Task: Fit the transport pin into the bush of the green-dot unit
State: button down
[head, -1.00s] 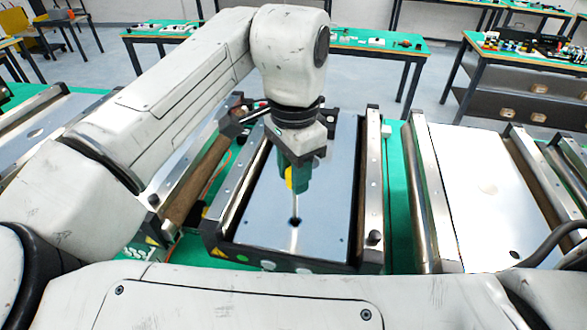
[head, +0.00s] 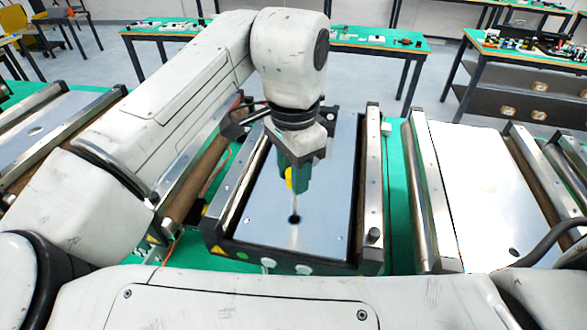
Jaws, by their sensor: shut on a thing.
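The middle conveyor unit (head: 262,212) has a flat metal plate and a green dot (head: 243,256) on its front face at the left. The dark bush hole (head: 295,219) is in the plate near its front edge. My gripper (head: 297,182) is shut on the transport pin (head: 293,200), which has a yellow part and a thin metal shaft. The shaft points down, nearly upright, with its tip at the bush in the picture. I cannot tell whether the tip is in the hole or just above it. The fingers hide the pin's upper part.
Another conveyor unit (head: 470,185) with a dark hole stands to the right, and one (head: 40,128) to the left. Raised side rails (head: 372,180) flank the middle plate. A dark cable (head: 548,243) curves at the right edge. Workbenches stand behind.

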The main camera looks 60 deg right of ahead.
jog(key=shift+f+b, duration=1.75)
jog(key=shift+f, duration=1.45)
dwell(0.4)
jog(key=shift+c, duration=0.8)
grip_release()
jog(key=shift+r+p, duration=3.2)
jog(key=shift+r, duration=0.3)
